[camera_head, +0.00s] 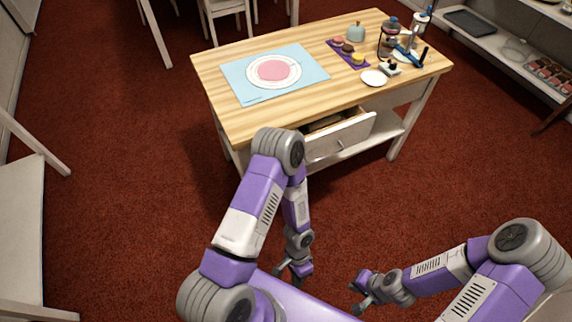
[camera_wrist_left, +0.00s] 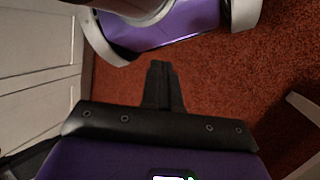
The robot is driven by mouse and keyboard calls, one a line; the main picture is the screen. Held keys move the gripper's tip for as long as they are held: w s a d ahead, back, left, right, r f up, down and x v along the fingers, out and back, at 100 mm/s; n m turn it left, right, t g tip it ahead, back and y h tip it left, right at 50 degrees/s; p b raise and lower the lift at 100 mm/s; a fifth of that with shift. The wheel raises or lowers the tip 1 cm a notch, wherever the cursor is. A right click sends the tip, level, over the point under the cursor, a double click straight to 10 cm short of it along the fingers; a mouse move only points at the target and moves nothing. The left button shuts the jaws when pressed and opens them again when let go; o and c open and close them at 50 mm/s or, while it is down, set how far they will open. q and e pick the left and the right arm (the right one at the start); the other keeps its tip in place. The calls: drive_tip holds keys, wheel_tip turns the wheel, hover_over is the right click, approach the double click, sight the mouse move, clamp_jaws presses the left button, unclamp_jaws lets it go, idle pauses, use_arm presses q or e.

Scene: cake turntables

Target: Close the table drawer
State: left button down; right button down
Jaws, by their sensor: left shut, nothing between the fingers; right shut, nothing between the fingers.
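The wooden-topped table (camera_head: 225,115) stands ahead in the head view. Its drawer (camera_head: 345,140) is pulled out from the front side, with a white front, a small handle and an open top. My left gripper (camera_head: 281,277) hangs low over the carpet, in front of the table and apart from the drawer. The left wrist view shows its dark fingers (camera_wrist_left: 162,85) together with nothing between them. My right gripper (camera_head: 358,300) is low at the bottom of the head view, shut, also well away from the drawer. My left arm hides part of the table's front.
On the tabletop are a blue mat (camera_head: 235,88) with a pink and white plate (camera_head: 273,71), a purple tray (camera_head: 347,54) of sweets, a white saucer (camera_head: 374,78) and a glass press (camera_head: 390,38). A shelf (camera_head: 500,60) stands at right. Red carpet (camera_head: 470,165) is clear before the table.

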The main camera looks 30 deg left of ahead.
use_arm(q)
drive_tip(key=w+a+f+m+y, duration=0.1)
drive_tip(key=w+a+m+y, duration=0.4)
drive_tip(key=a+m+y, duration=0.55)
drive_tip(key=w+d+r+m+t+y, duration=0.1)
drive_tip(key=w+r+m+t+y, duration=0.25)
drive_tip(key=w+r+t, duration=0.4)
drive_tip(key=w+d+r+m+t+y, duration=0.25)
drive_tip(key=w+r+m+t, duration=0.2)
drive_tip(key=w+t, duration=0.6)
drive_tip(key=w+a+g+b, duration=0.2)
drive_tip(key=w+a, duration=0.8)
drive_tip(key=a, duration=0.1)
drive_tip(key=shift+w+a+f+m, duration=0.35)
drive_tip(key=shift+w+f, duration=0.05)
drive_tip(key=shift+f, duration=0.05)
